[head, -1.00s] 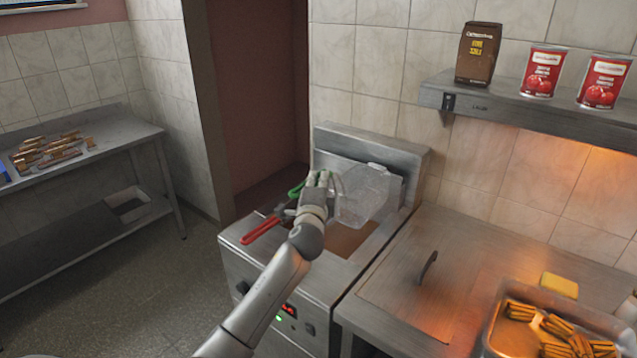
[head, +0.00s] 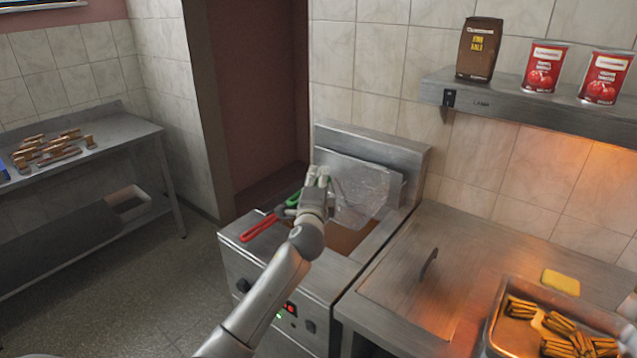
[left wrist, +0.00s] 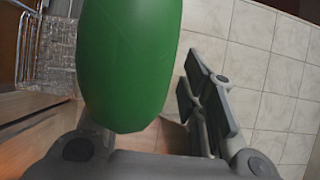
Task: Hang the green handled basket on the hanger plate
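The green handled basket's mesh body (head: 362,190) is at the back of the fryer, in front of the upright metal hanger plate (head: 393,187), overlapping it in the head view. I cannot tell whether it is hooked on. My left gripper (head: 318,178) is at the green handle (head: 293,199), which shows by the fingers. In the left wrist view the handle (left wrist: 130,60) is large and close, with mesh (left wrist: 50,55) at upper left. One finger shows beside the handle; the other is hidden.
A red handle (head: 259,227) juts from the fryer (head: 275,275) at left. The steel counter (head: 400,300) with a tray (head: 490,325) of food lies to the right. A shelf (head: 520,98) with cans and a bag is above. A side table stands at far left.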

